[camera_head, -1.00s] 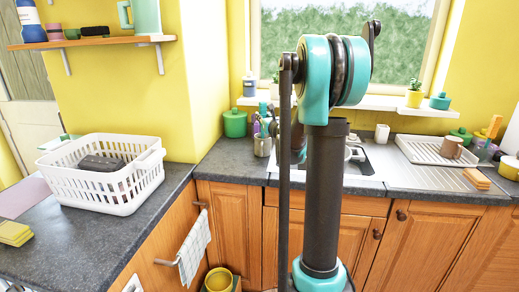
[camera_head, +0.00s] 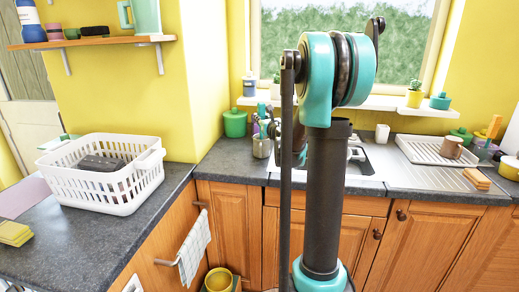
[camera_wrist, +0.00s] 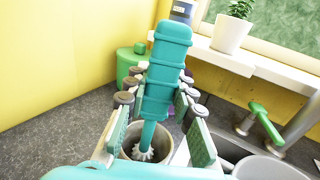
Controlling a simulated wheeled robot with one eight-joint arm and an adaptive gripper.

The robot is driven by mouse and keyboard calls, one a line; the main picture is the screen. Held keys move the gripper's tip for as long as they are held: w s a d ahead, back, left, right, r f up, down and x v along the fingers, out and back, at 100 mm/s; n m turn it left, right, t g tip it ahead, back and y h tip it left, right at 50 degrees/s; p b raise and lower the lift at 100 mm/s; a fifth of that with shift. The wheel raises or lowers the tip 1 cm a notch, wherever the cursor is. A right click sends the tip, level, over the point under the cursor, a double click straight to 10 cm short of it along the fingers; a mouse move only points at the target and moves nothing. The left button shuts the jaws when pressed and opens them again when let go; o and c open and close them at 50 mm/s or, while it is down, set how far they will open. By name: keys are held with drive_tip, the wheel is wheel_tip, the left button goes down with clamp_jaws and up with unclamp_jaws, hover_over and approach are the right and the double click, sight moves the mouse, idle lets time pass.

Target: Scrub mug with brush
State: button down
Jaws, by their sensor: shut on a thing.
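In the wrist view my gripper (camera_wrist: 158,138) is closed around a teal brush (camera_wrist: 168,75) with a thick ribbed handle. The brush's white bristles (camera_wrist: 143,152) point down inside a round brownish pot (camera_wrist: 163,141). In the head view the pot (camera_head: 262,148) stands on the counter left of the sink, with several utensils showing above it. My arm hides my gripper there. A brown mug (camera_head: 452,147) sits on the ribbed drying rack at right. A white mug (camera_head: 382,133) stands behind the sink. I cannot tell which mug is meant.
The sink (camera_head: 366,167) lies behind my arm, with a green-handled tap (camera_wrist: 264,122) beside it. A green canister (camera_head: 235,123) stands near the pot. A white basket (camera_head: 118,197) occupies the left counter. A plant pot (camera_wrist: 232,32) sits on the window sill. The sink's right drainboard is partly clear.

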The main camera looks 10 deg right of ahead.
drive_tip(key=shift+s+d, duration=0.6)
drive_tip(key=shift+w, duration=0.1)
drive_tip(key=shift+w+a, duration=0.35)
drive_tip(key=shift+w, duration=0.55)
drive_tip(key=shift+s+a, duration=0.35)
drive_tip(key=shift+a, duration=0.55)
drive_tip(key=shift+d, duration=0.15)
